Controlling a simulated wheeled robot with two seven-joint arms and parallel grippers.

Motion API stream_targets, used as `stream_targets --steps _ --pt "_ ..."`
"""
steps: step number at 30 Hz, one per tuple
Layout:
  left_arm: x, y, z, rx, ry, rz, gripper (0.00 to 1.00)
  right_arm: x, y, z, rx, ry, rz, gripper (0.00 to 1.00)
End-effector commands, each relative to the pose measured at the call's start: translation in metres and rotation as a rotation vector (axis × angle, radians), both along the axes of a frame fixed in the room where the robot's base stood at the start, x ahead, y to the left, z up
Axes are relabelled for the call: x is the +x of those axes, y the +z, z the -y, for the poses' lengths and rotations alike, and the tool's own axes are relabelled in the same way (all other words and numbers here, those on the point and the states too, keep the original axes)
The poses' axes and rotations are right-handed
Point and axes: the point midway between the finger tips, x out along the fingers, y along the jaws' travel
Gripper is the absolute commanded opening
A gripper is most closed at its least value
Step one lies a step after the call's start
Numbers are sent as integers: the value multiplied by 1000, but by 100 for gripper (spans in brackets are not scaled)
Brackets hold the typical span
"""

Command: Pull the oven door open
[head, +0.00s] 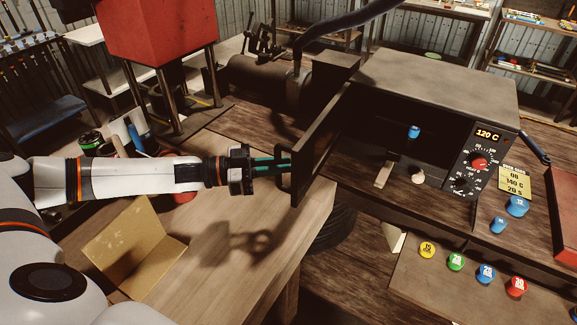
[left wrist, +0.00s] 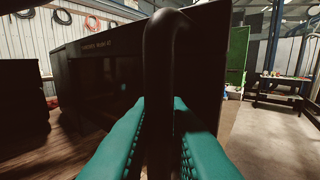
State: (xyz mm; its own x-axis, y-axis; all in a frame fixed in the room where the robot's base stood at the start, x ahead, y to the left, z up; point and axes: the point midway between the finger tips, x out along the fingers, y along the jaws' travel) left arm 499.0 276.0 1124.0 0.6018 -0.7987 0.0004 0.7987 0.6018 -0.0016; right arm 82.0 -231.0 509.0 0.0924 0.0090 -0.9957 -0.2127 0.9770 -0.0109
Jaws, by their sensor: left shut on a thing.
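The oven (head: 440,85) is a dark box at the right of the head view, with a display reading 120 C and dials. Its door (head: 322,145) stands swung open to the left, showing the dark inside. My left gripper (head: 284,166) reaches the door from the left, its green fingers at the handle. In the left wrist view, the dark curved handle (left wrist: 165,60) passes between the two green fingers (left wrist: 158,140), which are shut on it. The door's face (left wrist: 100,75) fills the middle behind. My right gripper is not in view.
Blue caps (head: 517,206) stand on the bench at right. Several coloured discs (head: 456,262) lie below.

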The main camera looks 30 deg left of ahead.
Motion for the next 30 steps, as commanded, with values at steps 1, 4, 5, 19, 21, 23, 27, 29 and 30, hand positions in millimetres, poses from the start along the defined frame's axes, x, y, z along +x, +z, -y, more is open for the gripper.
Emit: stream_targets --steps 1,4,5,19,21,23,27,29,30 --pt "2 4 -3 -3 4 5 0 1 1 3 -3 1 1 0" --pt "2 4 -4 -3 3 6 0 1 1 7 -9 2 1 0" --pt "2 4 -4 -3 3 6 0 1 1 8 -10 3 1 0" --pt "1 2 -3 -2 1 4 33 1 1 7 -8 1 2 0" --pt "1 2 -3 -1 1 3 33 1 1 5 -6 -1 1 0" --pt "1 2 -3 -2 1 3 33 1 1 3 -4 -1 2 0" --pt "-1 0 -6 0 1 1 33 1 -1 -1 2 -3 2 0" --pt "-4 -2 -10 2 3 1 33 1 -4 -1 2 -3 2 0" --pt "-7 -2 -15 3 4 0 33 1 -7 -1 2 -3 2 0"
